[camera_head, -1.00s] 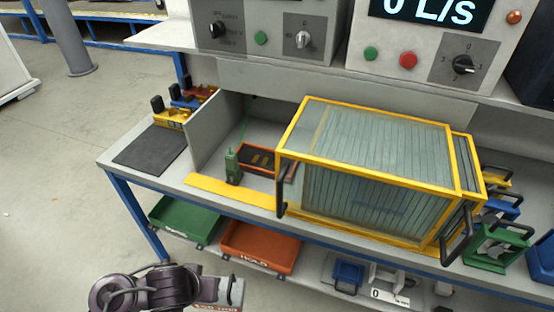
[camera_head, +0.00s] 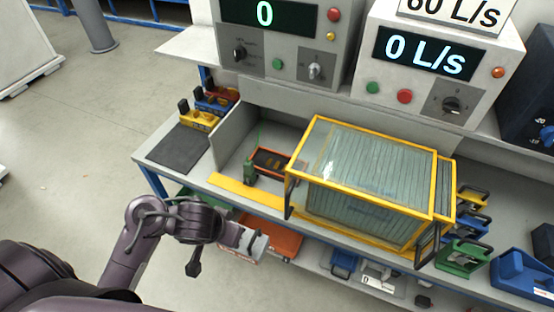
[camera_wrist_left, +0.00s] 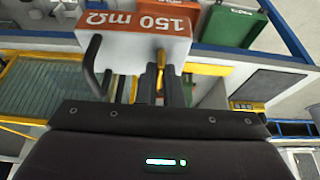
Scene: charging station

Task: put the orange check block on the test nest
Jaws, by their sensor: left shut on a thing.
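The orange check block (camera_wrist_left: 130,25), pale with an orange face reading "150 mΩ" and a dark handle, is in my left gripper (camera_wrist_left: 158,82). In the head view the block (camera_head: 257,246) is partly hidden by my left gripper (camera_head: 236,237), which is shut on it in front of the bench, above the lower trays. What looks like the test nest, an orange-rimmed dark fixture (camera_head: 268,161), sits on the bench left of the yellow-framed guard, farther back than the gripper. My right gripper is not in view.
A yellow-framed clear guard (camera_head: 365,180) stands right of the nest. A small green part (camera_head: 249,172) stands at the nest's left front. A yellow strip (camera_head: 245,193) marks the bench front. A dark mat (camera_head: 178,148) lies left. Coloured handled blocks (camera_head: 462,253) stand right.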

